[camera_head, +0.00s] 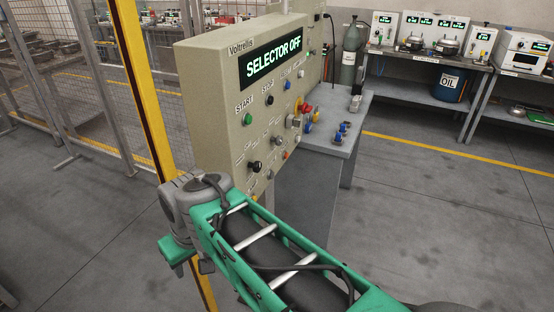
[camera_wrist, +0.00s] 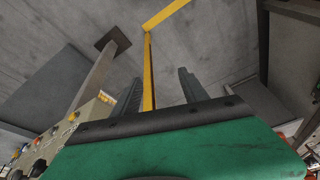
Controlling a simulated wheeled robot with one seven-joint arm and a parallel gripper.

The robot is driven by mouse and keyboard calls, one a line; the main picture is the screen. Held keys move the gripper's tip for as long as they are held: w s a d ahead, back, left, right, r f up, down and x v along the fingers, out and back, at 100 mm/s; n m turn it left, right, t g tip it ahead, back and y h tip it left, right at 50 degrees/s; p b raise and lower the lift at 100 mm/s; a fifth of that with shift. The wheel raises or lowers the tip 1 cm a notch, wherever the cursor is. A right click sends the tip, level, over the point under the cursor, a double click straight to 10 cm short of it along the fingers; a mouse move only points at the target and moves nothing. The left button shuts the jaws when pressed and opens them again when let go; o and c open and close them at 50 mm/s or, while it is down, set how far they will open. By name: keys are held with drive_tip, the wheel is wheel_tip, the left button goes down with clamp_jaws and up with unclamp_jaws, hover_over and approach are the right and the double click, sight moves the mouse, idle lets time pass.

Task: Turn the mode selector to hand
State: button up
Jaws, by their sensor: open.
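The beige control panel (camera_head: 215,100) stands left of centre in the head view, and its display (camera_head: 270,62) reads SELECTOR OFF. A black knob (camera_head: 254,167) low on the panel's face, with small labels around it, looks like the mode selector; the labels are too small to read. The panel also shows at the lower left edge of the wrist view (camera_wrist: 82,122). My gripper (camera_wrist: 160,88) is open, its two dark fingers apart with nothing between them. It is away from the panel and touches no knob. In the head view its fingers are hidden or hard to make out.
A green START button (camera_head: 248,119), a black STOP button (camera_head: 270,103) and several coloured knobs share the panel. A yellow post (camera_head: 140,70) and mesh fence stand left of it. A grey bench (camera_head: 325,140) stands behind. The floor at right is clear.

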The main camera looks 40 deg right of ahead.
drive_tip(key=w+d+r+m+p, duration=0.15)
drive_tip(key=w+d+r, duration=0.35)
drive_tip(key=d, duration=0.5)
drive_tip(key=n+t+y+p, duration=0.1)
drive_tip(key=n+p, duration=0.2)
drive_tip(key=n, duration=0.3)
approach(259, 163)
wheel_tip(259, 163, down, 3)
drive_tip(key=b+x, duration=0.1)
drive_tip(key=x, duration=0.2)
drive_tip(key=w+b+x, duration=0.1)
drive_tip(key=x, duration=0.3)
drive_tip(key=shift+w+a+r, duration=0.1)
drive_tip(key=shift+r, duration=0.15)
drive_tip(key=shift+c, duration=0.3)
clamp_jaws()
